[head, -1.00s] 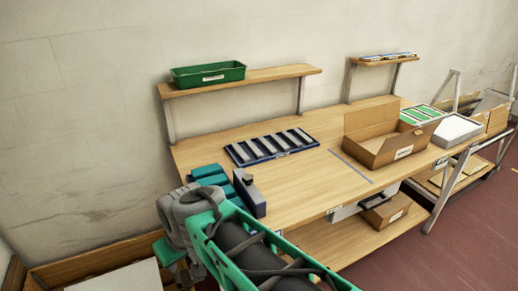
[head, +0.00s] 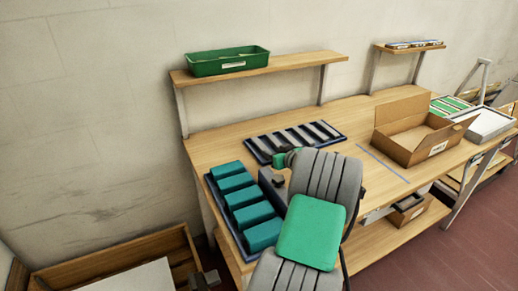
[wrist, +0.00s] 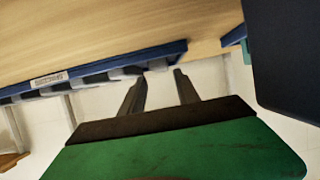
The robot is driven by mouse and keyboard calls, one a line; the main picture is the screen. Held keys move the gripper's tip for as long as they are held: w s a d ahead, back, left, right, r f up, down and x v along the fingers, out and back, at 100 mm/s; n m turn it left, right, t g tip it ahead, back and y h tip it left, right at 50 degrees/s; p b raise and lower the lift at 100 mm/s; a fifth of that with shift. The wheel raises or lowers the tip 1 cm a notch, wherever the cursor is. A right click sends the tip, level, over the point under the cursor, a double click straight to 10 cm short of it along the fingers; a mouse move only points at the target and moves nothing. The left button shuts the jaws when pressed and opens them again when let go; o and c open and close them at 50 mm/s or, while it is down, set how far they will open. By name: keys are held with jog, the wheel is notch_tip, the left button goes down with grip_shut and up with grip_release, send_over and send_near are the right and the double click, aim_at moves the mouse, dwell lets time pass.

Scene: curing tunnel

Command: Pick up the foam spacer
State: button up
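Several light grey strips, which look like the foam spacers, lie in slots of a blue tray (head: 335,141) on the workbench. In the wrist view the tray's blue rim (wrist: 110,66) with a white label crosses ahead of my fingers, with strip ends showing along it. My gripper (wrist: 162,76) has its two dark fingers apart, with nothing between them. Its tips are close to one end of the tray; I cannot tell if they touch it.
A blue tray of teal blocks (head: 240,203) and a navy fixture (head: 272,184) stand left of my gripper. An open cardboard box (head: 413,133) stands right. A green bin (head: 227,61) sits on the shelf (head: 290,65) above. The bench between tray and box is clear.

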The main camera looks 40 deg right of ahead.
aim_at(262, 148)
jog(key=p+x, duration=0.1)
jog(key=x, duration=0.4)
jog(key=shift+s+a+f, duration=0.1)
jog(key=shift+f, duration=0.05)
grip_shut()
